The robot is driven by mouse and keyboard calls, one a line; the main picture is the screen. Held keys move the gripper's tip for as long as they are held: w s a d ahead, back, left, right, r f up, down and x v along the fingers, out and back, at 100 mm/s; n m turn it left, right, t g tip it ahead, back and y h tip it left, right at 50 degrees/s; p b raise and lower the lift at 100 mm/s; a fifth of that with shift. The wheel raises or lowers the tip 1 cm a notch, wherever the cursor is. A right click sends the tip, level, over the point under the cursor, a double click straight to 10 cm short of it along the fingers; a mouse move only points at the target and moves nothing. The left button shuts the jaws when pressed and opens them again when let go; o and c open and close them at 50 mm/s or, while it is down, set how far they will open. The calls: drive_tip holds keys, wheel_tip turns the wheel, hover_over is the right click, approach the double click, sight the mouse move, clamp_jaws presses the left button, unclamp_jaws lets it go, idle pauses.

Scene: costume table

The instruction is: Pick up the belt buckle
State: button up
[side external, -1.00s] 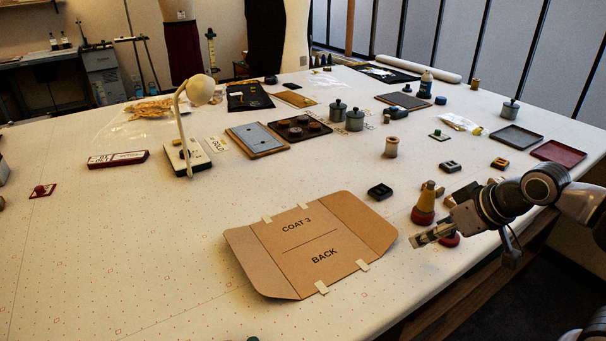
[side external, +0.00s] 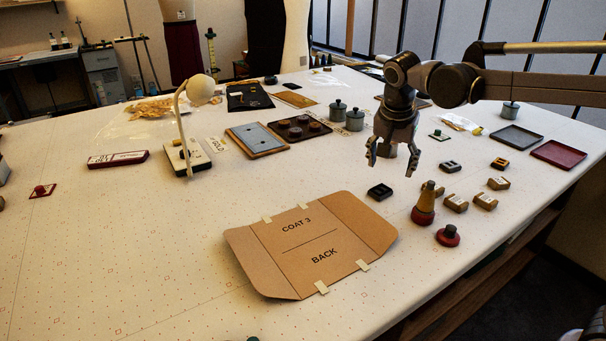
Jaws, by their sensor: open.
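Three small pieces with openings in them look like buckles; I cannot tell which one the task means. A black one (side external: 380,191) lies just right of the cardboard folder. A second dark one (side external: 449,165) lies farther back to the right. A brown-orange one (side external: 499,164) lies right of that. My gripper (side external: 392,168) points down, open and empty, with its fingers spread. In the picture it is above the nearer black piece and left of the second one. It appears raised over the table and touches neither. A spool behind its fingers is mostly hidden.
The cardboard folder (side external: 312,246) lies in front. A grey tray (side external: 516,136) and a red tray (side external: 559,153) lie near the right edge.

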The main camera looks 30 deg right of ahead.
sight(380, 189)
drive_tip(key=w+f+m+g+h, duration=0.1)
drive_tip(key=w+f+m+g, duration=0.1)
drive_tip(key=w+m, duration=0.35)
drive_tip(key=x, duration=0.7)
drive_tip(key=w+d+x, duration=0.1)
drive_tip(key=x, duration=0.3)
drive_tip(key=shift+r, duration=0.2)
drive_tip(key=c, duration=1.2)
